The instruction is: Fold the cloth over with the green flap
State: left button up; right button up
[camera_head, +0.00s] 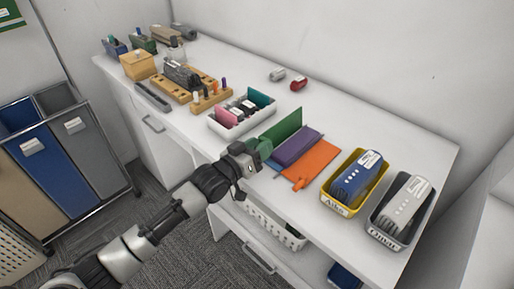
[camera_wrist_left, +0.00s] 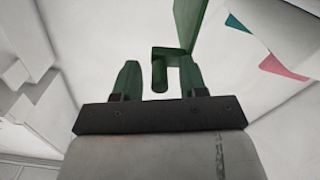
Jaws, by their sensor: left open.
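The cloth lies at the front edge of the white counter in the head view. It shows a green flap (camera_head: 284,127), a purple part (camera_head: 297,147) and an orange part (camera_head: 316,161) with a small orange tab. The green flap stands raised, tilted up from the counter. My left gripper (camera_head: 264,150) is at the near left edge of the green flap. In the left wrist view, my left gripper (camera_wrist_left: 159,82) is open, and a green peg-like tab (camera_wrist_left: 160,72) joined to the flap (camera_wrist_left: 190,18) hangs between its fingers. Contact cannot be told. My right gripper is not in view.
A white tray (camera_head: 215,124) with coloured cards stands left of the cloth. A yellow bin (camera_head: 340,209) and a grey bin (camera_head: 384,236) stand to the right. Wooden holders (camera_head: 178,93) are farther left.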

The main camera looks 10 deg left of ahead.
pick_arm(q)
jog(key=b+v, duration=0.1)
jog(key=v, duration=1)
jog(key=shift+c, duration=0.2)
